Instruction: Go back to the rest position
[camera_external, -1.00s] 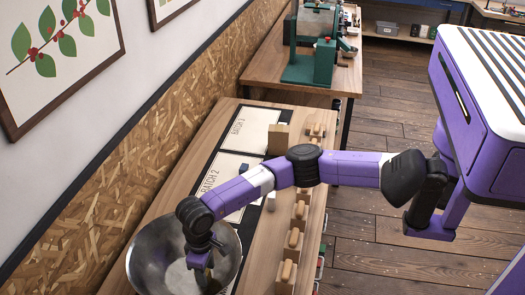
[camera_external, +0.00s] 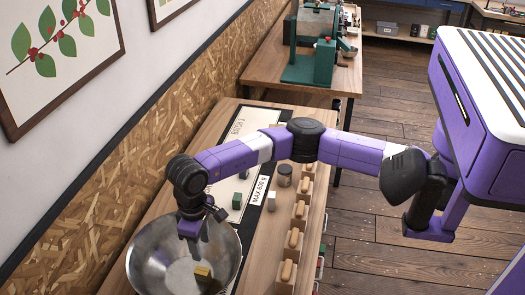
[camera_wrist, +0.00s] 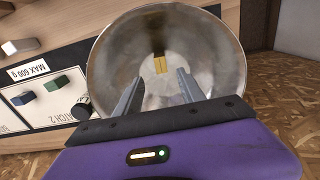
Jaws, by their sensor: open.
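My gripper (camera_external: 200,229) is at the near end of the table, above the metal bowl (camera_external: 150,258), and points down. In the wrist view my gripper (camera_wrist: 160,76) has its two fingers apart with nothing between them. A small yellow-gold block (camera_external: 203,273) lies inside the bowl, below the fingers. The block (camera_wrist: 160,65) and the bowl (camera_wrist: 228,55) also show in the wrist view. My arm reaches across the table from the right and hides part of the batch mats.
A blue block (camera_wrist: 24,98) shows in the wrist view. Several wooden holders (camera_external: 293,243) line the table's right edge. A green machine (camera_external: 312,62) stands beyond.

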